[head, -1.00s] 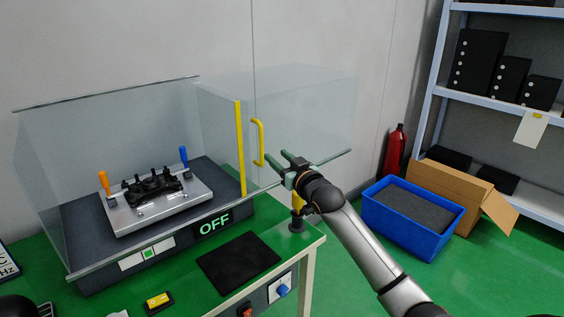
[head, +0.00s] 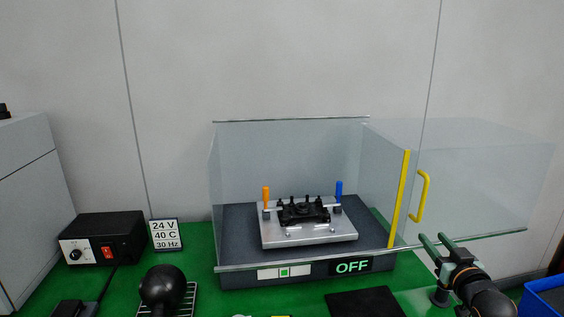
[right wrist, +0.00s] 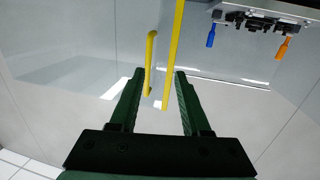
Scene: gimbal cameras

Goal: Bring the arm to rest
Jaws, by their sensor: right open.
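My right gripper (head: 444,243) is open and empty at the lower right of the head view. It is beside the front right corner of a clear enclosure (head: 290,160). In the right wrist view its two dark green fingers (right wrist: 158,95) stand apart, with a yellow handle (right wrist: 150,62) and a yellow edge strip (right wrist: 173,55) showing beyond and between them. The handle also shows in the head view (head: 423,196), up and left of the fingers and apart from them. My left gripper is not in view.
Inside the enclosure a metal plate (head: 290,236) carries a black part (head: 303,211) between orange and blue levers. The front display (head: 352,267) reads OFF. A black box with a red switch (head: 105,240) and a sign stand left. A dark round object (head: 165,287) is at front left.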

